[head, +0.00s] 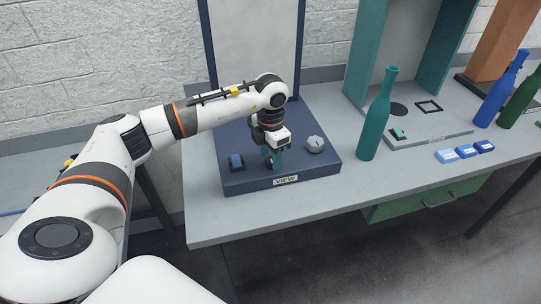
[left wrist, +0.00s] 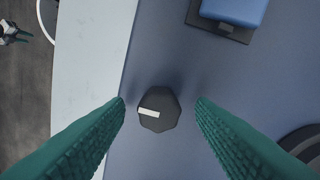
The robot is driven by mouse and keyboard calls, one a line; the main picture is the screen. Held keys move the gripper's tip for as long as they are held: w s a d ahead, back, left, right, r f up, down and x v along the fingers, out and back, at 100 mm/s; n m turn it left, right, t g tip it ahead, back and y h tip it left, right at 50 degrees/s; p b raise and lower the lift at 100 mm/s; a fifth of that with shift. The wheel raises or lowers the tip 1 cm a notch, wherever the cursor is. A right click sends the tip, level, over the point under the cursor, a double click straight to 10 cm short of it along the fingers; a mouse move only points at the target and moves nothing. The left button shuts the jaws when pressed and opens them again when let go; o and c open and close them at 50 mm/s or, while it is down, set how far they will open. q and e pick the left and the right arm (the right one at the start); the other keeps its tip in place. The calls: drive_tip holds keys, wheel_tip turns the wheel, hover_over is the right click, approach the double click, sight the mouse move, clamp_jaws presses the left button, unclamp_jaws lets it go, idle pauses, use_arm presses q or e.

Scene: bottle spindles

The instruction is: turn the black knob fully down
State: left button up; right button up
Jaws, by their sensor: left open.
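The black knob (left wrist: 160,108) is a dark faceted cap with a white mark, on the dark blue panel (left wrist: 215,85). My left gripper (left wrist: 160,101) is open, its green ridged fingers on either side of the knob, with a gap visible at both sides. In the head view my left gripper (head: 272,160) points down over the front of the blue panel (head: 240,184), above the "VIEW" label, and the knob cannot be made out there. The white mark lies nearly level across the left part of the cap in the left wrist view.
A blue switch (head: 236,162) lies left of the gripper and a grey knob (head: 316,144) right of it. A teal bottle (head: 377,120) stands on the table (head: 330,195) to the right, near a grey plate and several blue blocks. An upright framed board rises behind.

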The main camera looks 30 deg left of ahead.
sight(270, 159)
use_arm(q)
wheel_tip(270, 159, up, 11)
drive_tip(key=b, duration=0.2)
drive_tip(key=shift+r, duration=0.15)
idle(0.5)
